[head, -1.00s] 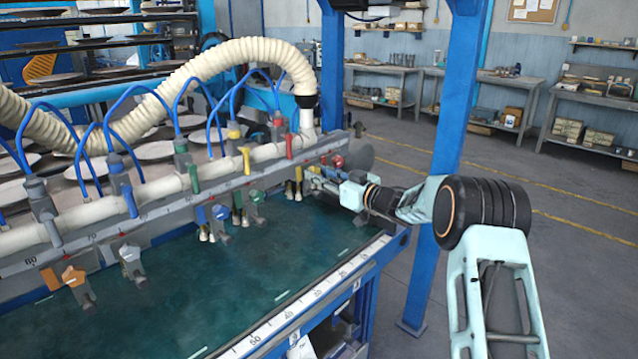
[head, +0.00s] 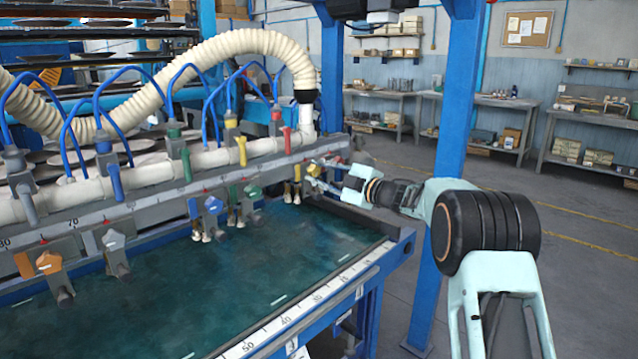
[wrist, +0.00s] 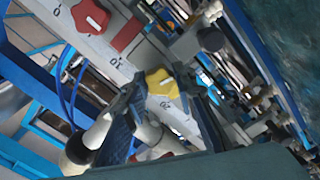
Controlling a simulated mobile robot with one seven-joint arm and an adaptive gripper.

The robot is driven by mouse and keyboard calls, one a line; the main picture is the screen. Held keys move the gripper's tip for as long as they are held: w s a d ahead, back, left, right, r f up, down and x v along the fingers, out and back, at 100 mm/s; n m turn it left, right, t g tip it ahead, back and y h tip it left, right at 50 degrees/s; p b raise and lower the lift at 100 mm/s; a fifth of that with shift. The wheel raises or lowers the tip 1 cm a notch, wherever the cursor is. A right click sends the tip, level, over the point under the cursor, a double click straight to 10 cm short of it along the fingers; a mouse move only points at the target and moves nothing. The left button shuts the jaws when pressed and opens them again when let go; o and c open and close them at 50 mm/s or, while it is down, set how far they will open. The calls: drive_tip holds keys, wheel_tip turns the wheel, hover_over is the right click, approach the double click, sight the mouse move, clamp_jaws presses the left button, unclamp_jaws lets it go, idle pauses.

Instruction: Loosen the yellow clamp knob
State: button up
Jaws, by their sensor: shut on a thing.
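The yellow clamp knob (wrist: 161,82) shows in the wrist view between the tips of my two fingers, with a pale line on its face. In the head view the yellow knob (head: 313,169) is small, near the right end of the grey rail. My gripper (wrist: 160,92) is shut on it, with a dark ribbed pad on its left side and the other finger on its right. In the head view my gripper (head: 324,184) reaches the rail from the right. The finger contact is too small to make out there.
A red knob (wrist: 90,15) sits farther along the same rail. Green (head: 250,194), blue (head: 212,204) and orange (head: 48,262) clamps stand to the left. Blue hoses and a white pipe (head: 150,172) run above. The dark green bed (head: 270,260) is clear in front.

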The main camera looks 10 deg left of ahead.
drive_tip(key=n+b, duration=0.1)
drive_tip(key=n, duration=0.1)
drive_tip(key=n+b, duration=0.2)
drive_tip(key=shift+f+n+b, duration=0.2)
drive_tip(key=shift+n+b, duration=0.1)
drive_tip(key=shift+r+n+b, duration=0.2)
drive_tip(key=shift+n+b, duration=1.3)
drive_tip(key=shift+n, duration=0.5)
drive_tip(key=o, duration=1.2)
drive_tip(key=shift+c, duration=0.2)
drive_tip(key=shift+d, duration=0.1)
drive_tip(key=v, duration=1.2)
